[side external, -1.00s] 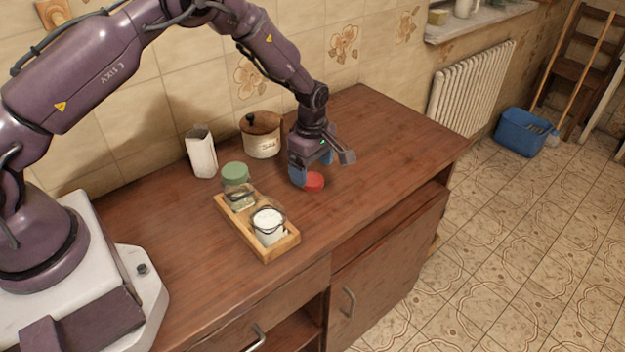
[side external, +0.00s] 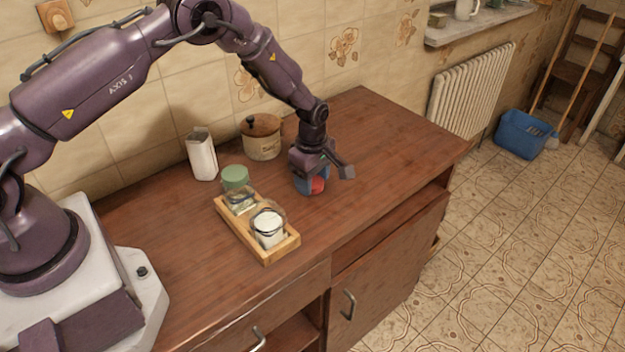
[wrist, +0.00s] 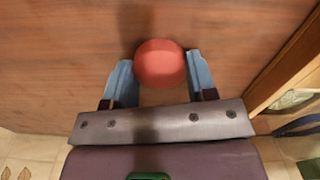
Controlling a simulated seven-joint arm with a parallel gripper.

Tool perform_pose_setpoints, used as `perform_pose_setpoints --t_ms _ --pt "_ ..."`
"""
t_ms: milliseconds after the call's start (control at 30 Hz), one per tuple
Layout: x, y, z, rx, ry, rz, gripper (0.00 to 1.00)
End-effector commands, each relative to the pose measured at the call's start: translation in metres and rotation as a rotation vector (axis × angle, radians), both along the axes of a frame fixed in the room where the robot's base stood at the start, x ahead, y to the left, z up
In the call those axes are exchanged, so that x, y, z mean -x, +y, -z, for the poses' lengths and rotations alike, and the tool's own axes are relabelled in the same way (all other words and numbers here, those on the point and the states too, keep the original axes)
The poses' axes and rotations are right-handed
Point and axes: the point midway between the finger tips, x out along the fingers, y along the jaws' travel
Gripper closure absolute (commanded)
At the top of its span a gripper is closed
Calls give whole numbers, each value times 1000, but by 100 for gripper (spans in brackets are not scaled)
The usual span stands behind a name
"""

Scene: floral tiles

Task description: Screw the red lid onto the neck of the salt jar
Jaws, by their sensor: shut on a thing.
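The red lid (side external: 318,185) is between the blue fingers of my gripper (side external: 316,184), at the counter to the right of the wooden tray. In the wrist view the round lid (wrist: 160,63) sits between the fingertips of my gripper (wrist: 160,70), which is shut on it. I cannot tell whether the lid still touches the counter. The salt jar (side external: 268,229), clear glass with white contents and no lid on top, stands in the front part of the wooden tray (side external: 284,247). My gripper is behind and to the right of it.
A second glass jar (side external: 240,201) stands in the tray's rear part, with a green lid (side external: 235,177) at or just behind it. A white carton (side external: 201,155) and a pot with a brown lid (side external: 262,137) stand near the wall. The counter's right side (side external: 400,140) is clear.

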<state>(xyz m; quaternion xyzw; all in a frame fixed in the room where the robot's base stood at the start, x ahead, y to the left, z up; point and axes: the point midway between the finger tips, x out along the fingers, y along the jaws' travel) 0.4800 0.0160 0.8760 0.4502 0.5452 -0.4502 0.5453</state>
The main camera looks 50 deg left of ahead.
Motion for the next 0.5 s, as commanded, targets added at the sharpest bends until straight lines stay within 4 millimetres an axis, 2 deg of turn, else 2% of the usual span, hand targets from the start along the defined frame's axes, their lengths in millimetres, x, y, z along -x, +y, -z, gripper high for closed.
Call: perform_pose_setpoints --t_ms 167,300,500 --pt "-1 0 -10 0 -2 0 70" --pt "-1 0 -33 0 -4 0 70" --pt "36 -2 -76 0 -4 1 70"
